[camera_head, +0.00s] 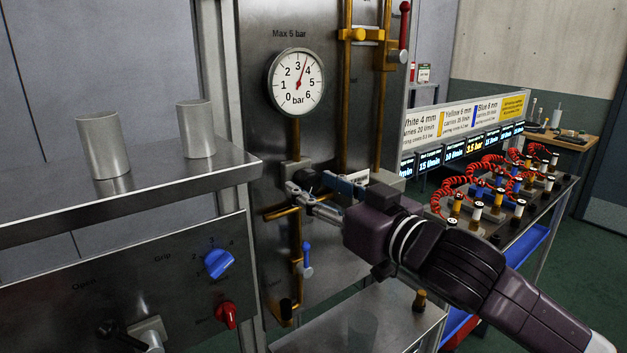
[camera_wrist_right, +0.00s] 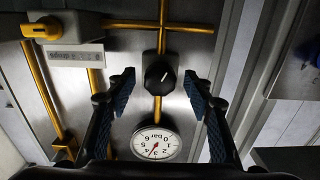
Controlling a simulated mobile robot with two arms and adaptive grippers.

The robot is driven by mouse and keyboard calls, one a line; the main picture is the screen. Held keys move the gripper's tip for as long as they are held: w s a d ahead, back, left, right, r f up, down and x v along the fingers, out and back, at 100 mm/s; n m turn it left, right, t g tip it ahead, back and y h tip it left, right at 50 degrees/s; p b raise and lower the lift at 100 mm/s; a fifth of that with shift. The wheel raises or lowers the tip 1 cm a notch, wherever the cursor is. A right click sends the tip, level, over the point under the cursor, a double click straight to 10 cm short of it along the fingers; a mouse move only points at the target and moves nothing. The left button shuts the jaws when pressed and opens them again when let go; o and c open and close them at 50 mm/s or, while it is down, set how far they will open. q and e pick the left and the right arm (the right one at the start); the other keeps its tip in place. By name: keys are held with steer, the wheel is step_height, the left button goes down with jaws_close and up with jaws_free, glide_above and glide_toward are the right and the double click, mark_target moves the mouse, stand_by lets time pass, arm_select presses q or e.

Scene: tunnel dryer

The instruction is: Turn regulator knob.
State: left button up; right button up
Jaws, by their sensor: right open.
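The regulator knob (camera_wrist_right: 159,77) is black with a white mark, on a brass pipe on the steel panel. In the right wrist view it lies between my right gripper's two fingers (camera_wrist_right: 160,86), with a gap on each side. My left gripper is not in view.
A steel shelf (camera_head: 215,166) with two metal cups stands at the left, above a panel with a blue knob (camera_head: 218,263) and a red knob (camera_head: 226,315). A blue-handled valve (camera_head: 307,259) sits below my gripper. At the right is a bench with red coiled hoses (camera_head: 470,185).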

steer(key=shift+w+a, duration=0.25)
steer(key=shift+w, duration=0.05)
steer(key=shift+c, duration=0.4)
steer(key=c, duration=1.1)
steer(key=shift+o, duration=0.2)
steer(key=shift+n, duration=0.3)
